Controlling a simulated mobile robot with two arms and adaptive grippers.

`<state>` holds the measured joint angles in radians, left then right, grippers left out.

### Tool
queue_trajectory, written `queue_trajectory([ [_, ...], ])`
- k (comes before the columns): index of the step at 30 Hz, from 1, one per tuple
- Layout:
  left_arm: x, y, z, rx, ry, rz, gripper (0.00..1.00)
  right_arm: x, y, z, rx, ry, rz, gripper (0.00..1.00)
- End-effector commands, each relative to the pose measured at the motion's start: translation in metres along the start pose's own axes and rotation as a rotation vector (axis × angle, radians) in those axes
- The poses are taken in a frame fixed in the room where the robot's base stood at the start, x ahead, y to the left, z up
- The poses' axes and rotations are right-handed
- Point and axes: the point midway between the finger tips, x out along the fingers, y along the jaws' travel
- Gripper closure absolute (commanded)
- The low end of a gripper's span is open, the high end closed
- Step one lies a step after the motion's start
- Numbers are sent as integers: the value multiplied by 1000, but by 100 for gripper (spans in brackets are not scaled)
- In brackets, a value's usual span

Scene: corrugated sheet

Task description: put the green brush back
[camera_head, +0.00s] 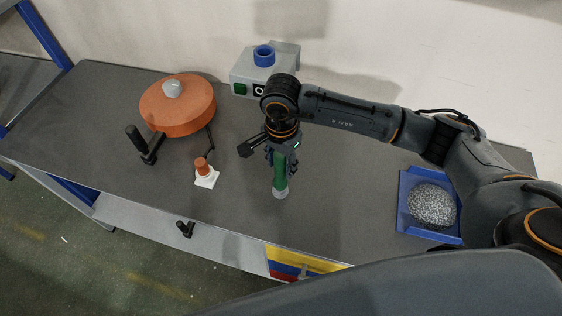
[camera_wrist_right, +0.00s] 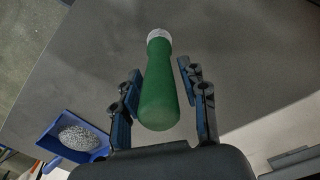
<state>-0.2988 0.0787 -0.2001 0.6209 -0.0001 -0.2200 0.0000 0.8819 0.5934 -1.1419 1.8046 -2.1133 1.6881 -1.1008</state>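The green brush (camera_head: 280,178) is roughly upright over the grey table, with its pale bristle end down. In the right wrist view the green brush (camera_wrist_right: 160,85) lies between the fingers, with its thick handle end nearest the camera. My right gripper (camera_head: 282,160) reaches down from above around its upper part. In the wrist view my right gripper (camera_wrist_right: 160,72) has a finger on each side, with visible gaps between them and the brush, so it looks open. I cannot tell whether the bristle end touches the table. My left gripper is not in view.
A blue tray (camera_head: 404,188) with a speckled grey mound (camera_head: 431,205) lies at the right. An orange round thing (camera_head: 178,108), a small orange-and-white piece (camera_head: 204,174) and black handles (camera_head: 143,145) are at the left. A grey box (camera_head: 244,76) with a blue ring stands at the back.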

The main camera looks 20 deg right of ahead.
Motion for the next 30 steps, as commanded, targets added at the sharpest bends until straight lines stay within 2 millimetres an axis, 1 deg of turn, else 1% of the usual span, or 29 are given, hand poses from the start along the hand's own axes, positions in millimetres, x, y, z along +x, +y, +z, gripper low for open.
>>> queue_trajectory([
  [8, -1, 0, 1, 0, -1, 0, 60, -1, 0, 0, 0, 0, 0, 50],
  [12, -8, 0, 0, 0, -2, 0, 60, -6, 0, 0, 1, -1, 1, 50],
  [14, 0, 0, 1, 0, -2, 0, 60, -11, -1, -1, 0, 1, -4, 50],
  [17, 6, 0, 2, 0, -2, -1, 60, -29, -1, -1, -2, 3, -5, 50],
  [24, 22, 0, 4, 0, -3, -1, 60, -83, -1, -1, -1, 2, -5, 50],
  [27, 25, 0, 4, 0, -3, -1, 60, -100, -1, 0, 0, 2, -3, 50],
  [30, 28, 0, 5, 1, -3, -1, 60, -113, -1, 0, 0, 1, -2, 50],
])
